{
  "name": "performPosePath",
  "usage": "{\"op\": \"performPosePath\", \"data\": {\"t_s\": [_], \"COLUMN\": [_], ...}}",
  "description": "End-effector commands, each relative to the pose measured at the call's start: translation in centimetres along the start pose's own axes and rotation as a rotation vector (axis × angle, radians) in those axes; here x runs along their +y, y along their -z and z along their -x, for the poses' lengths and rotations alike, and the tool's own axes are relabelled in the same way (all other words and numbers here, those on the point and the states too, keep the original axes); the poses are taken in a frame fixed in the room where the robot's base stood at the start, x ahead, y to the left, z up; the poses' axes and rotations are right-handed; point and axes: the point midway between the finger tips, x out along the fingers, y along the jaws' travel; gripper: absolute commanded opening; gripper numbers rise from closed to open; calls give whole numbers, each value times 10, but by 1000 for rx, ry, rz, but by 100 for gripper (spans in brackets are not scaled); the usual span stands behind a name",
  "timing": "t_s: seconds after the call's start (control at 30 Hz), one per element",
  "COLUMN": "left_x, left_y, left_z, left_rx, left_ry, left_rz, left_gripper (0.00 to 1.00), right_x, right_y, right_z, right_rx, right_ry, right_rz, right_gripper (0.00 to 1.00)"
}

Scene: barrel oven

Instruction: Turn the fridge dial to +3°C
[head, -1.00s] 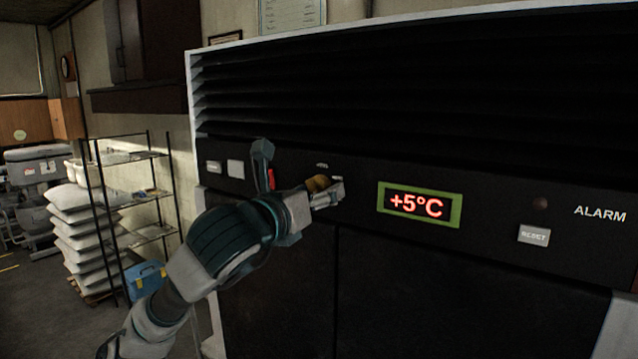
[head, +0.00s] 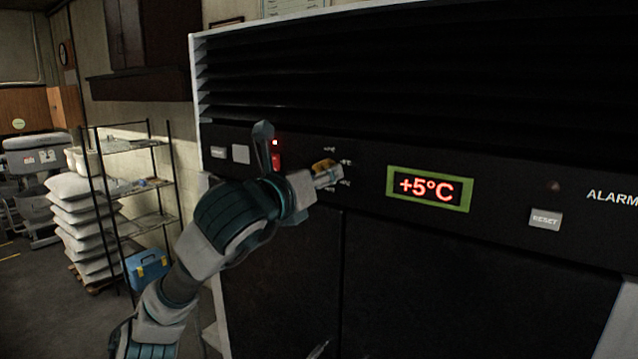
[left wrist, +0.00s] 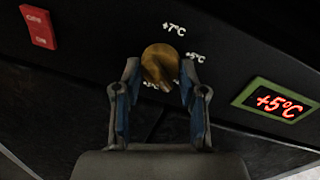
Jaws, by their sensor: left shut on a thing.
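The brass-coloured fridge dial (head: 323,165) is on the black control panel and shows closely in the left wrist view (left wrist: 159,62). My left gripper (head: 330,178) is shut on the dial, one finger on each side of it, as the left wrist view (left wrist: 160,80) shows. The +7°C mark is above the dial and the +5°C mark to its right. A partly covered mark is below it. The green-framed display (head: 429,188) reads +5°C.
A red switch (left wrist: 38,27) is left of the dial, with a small red light above it. A RESET button (head: 545,219) is at the right of the panel. A wire shelf (head: 135,190), stacked sacks (head: 82,215) and a blue box (head: 147,270) stand at the left.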

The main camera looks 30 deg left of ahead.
Motion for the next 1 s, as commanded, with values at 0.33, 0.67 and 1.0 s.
{"op": "performPosePath", "data": {"t_s": [0.33, 0.67, 1.0], "left_x": [2, 2, 1], "left_y": [-1, -1, -2], "left_z": [0, 0, 11], "left_rx": [10, 10, 8], "left_ry": [-8, -7, -6], "left_rz": [166, 163, 163], "left_gripper": [7, 67, 67], "right_x": [1, 1, 3], "right_y": [-2, -2, -2], "right_z": [-18, -18, -18], "right_rx": [0, 0, 1], "right_ry": [-1, -2, -3], "right_rz": [1, 1, 2], "right_gripper": [0, 0, 0]}}
